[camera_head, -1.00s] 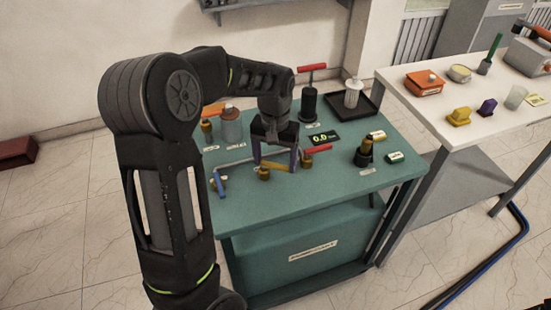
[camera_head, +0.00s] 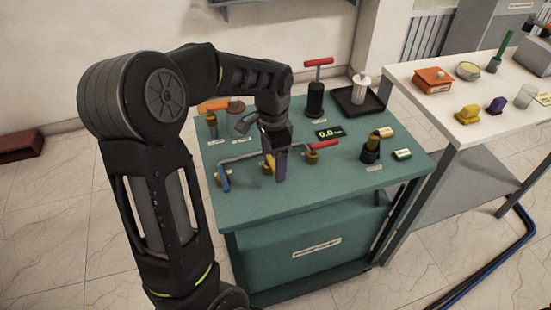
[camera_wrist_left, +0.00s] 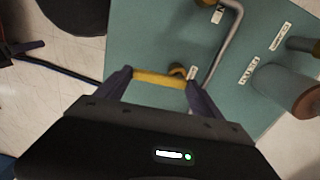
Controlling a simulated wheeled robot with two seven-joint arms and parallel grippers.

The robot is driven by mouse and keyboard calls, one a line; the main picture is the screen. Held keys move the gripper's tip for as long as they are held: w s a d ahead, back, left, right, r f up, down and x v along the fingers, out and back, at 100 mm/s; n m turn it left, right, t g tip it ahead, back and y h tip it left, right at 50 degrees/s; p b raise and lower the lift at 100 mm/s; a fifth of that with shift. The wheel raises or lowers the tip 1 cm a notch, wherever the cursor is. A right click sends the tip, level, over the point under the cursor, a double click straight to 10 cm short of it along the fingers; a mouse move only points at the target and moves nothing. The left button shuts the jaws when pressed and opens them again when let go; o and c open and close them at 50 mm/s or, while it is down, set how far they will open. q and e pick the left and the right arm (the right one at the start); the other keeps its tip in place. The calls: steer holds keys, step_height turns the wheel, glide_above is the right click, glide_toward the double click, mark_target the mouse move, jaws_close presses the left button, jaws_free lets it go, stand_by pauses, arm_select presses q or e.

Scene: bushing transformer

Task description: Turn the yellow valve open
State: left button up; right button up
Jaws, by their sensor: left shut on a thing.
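The yellow valve handle (camera_head: 266,164) is on a grey pipe (camera_head: 240,158) near the front of the green table (camera_head: 300,197), between a blue valve handle (camera_head: 224,178) and a red valve handle (camera_head: 325,145). My left gripper (camera_head: 275,161) points down over it, one purple finger hiding part of it. In the left wrist view the yellow handle (camera_wrist_left: 158,79) spans the gap between the two fingertips (camera_wrist_left: 159,83), which are shut on its ends. The handle now points roughly front to back, across the pipe. My right gripper is not in view.
A black pump with a red T-handle (camera_head: 317,80) and a black tray (camera_head: 372,107) with a white part stand behind. A 0.0 display (camera_head: 329,133) lies behind the red handle. A dark holder (camera_head: 370,151) is at right. A white table (camera_head: 480,118) adjoins.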

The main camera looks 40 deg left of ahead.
mark_target(272, 165)
arm_select(q)
steer(key=shift+s+a+m, duration=0.1)
steer(key=shift+m, duration=0.4)
steer(key=o, duration=2.1)
steer(key=shift+r, duration=0.1)
step_height(272, 165, up, 8)
steer(key=shift+f+b, duration=0.2)
steer(key=shift+b, duration=0.2)
